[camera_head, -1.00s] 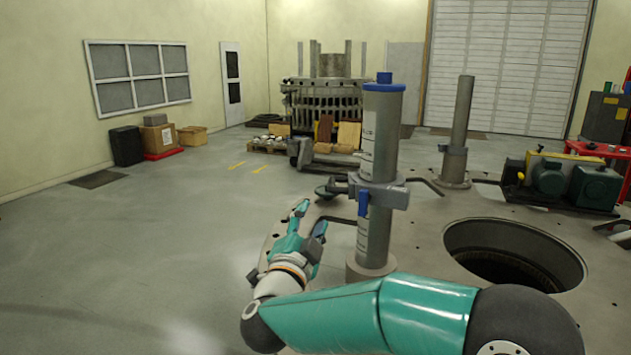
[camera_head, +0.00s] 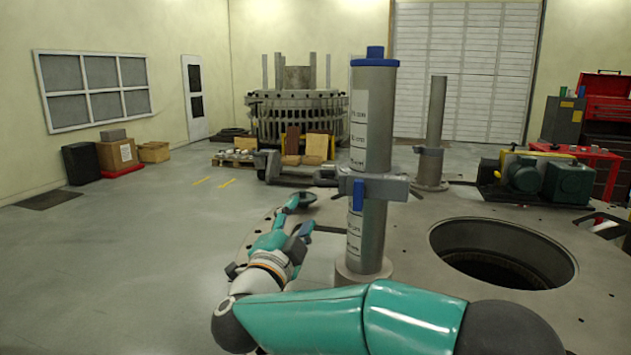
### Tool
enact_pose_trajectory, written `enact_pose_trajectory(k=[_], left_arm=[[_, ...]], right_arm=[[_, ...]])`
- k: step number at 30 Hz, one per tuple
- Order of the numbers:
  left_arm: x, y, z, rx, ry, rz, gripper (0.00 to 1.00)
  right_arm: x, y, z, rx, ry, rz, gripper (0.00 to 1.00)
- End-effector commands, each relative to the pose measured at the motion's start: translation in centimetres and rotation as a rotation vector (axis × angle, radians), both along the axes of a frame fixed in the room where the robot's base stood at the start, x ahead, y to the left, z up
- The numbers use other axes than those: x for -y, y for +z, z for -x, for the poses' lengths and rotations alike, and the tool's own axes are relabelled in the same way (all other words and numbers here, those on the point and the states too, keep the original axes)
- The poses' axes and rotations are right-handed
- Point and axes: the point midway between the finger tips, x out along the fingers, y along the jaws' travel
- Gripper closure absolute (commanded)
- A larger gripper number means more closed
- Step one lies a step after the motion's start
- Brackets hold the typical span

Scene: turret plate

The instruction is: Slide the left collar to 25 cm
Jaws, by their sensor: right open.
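The left collar (camera_head: 385,187) is a grey clamp with a blue lever (camera_head: 358,196) around the near steel post (camera_head: 372,120), a little below its mid-height. The post stands upright with a blue cap and white scale strips (camera_head: 354,238); the marks are too small to read surely. My right gripper (camera_head: 303,213), teal and dark, is to the left of the post and slightly below the collar. Its fingers are apart, with nothing seen between them, and it does not appear to touch the collar or post. My left gripper is out of view.
A second post (camera_head: 436,125) with its own collar (camera_head: 431,151) stands farther back at the right. A round opening (camera_head: 500,254) is in the plate right of the near post. A green motor unit (camera_head: 545,178) is at the right.

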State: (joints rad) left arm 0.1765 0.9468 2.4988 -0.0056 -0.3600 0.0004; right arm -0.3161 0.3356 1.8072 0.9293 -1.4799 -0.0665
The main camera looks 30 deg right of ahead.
Motion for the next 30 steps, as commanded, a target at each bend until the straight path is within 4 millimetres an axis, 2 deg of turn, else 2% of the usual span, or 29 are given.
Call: enact_pose_trajectory(k=[18,24,30], left_arm=[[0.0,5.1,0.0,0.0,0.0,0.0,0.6],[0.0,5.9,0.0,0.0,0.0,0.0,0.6],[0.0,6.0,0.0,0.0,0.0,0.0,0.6]], right_arm=[[8.9,2.8,-8.1,-0.002,0.005,0.001,0.56],[10.5,3.1,-9.6,-0.002,0.009,0.001,0.56],[10.9,3.1,-10.0,-0.001,0.01,0.001,0.56]])
